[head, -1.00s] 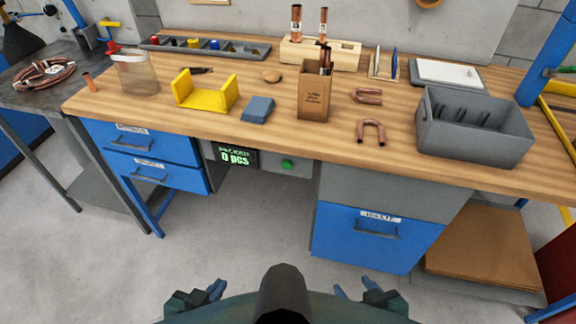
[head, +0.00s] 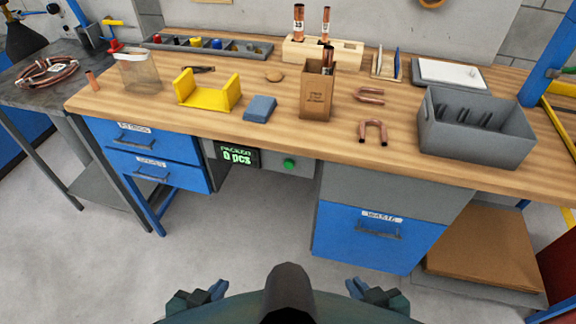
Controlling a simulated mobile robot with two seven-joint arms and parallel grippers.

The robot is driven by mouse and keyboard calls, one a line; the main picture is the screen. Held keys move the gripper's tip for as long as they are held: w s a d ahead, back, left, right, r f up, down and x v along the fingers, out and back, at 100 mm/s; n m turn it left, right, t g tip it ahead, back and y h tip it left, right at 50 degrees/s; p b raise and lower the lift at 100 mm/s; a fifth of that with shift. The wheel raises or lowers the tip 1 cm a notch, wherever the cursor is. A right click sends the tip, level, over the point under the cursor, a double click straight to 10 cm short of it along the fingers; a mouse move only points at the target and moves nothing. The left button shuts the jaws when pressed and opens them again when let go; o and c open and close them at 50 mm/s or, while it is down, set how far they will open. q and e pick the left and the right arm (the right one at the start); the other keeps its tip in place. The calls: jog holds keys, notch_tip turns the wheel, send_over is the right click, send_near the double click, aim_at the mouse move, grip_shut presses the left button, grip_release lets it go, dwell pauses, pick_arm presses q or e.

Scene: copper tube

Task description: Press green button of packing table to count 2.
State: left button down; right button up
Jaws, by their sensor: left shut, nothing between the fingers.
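The green button (head: 289,164) sits on a grey panel under the front edge of the packing table (head: 215,129). To its left, the counter display (head: 238,157) reads "0 pcs" in green. My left gripper (head: 222,287) is shut and empty, low in the view, below and left of the button. My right gripper (head: 354,285) is low in the view, below and right of the button; its finger gap is too small to judge. Both grippers are well apart from the table and the button.
Blue drawers (head: 150,155) flank the panel on the left, and a blue waste drawer (head: 375,238) on the right. The space in front of the button is clear. On the tabletop stand a cardboard box (head: 316,97), a yellow holder (head: 207,98) and a grey bin (head: 475,140).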

grip_shut()
pick_arm(q)
jog(key=shift+w, duration=0.1)
pick_arm(e)
jog(key=shift+s+f, duration=0.1)
jog(key=shift+s, duration=0.15)
jog(key=shift+w, duration=0.3)
dwell(0.4)
